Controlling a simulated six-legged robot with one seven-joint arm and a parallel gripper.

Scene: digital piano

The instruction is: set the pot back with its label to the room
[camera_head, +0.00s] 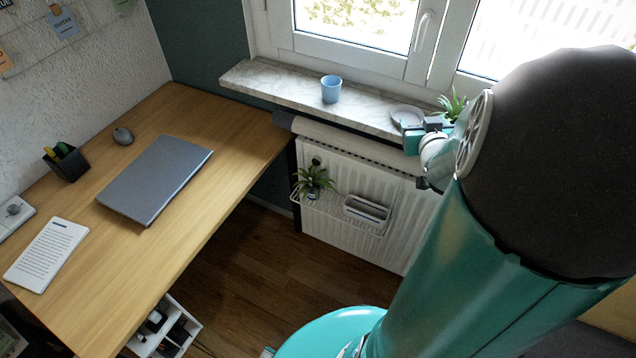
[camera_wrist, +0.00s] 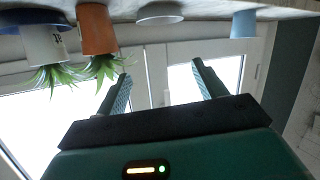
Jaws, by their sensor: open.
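The wrist view is upside down. A white pot (camera_wrist: 45,46) with a green plant stands in a dark blue saucer (camera_wrist: 62,18); a dark mark, perhaps its label, shows near one edge. A plain terracotta pot (camera_wrist: 97,30) with a plant stands beside it. An empty pale saucer (camera_wrist: 160,13) is on the same sill. My gripper (camera_wrist: 161,70) is open and empty, its fingers apart from the pots. In the head view, one plant (camera_head: 452,104) shows behind my arm, and its pot is hidden. The pale saucer (camera_head: 406,114) lies left of it.
A blue cup (camera_head: 331,89) stands on the marble sill (camera_head: 285,84), also in the wrist view (camera_wrist: 243,23). The window is close behind. A radiator (camera_head: 345,178) with a rack and small plant (camera_head: 314,180) is below. The desk (camera_head: 215,190) holds a laptop (camera_head: 158,179).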

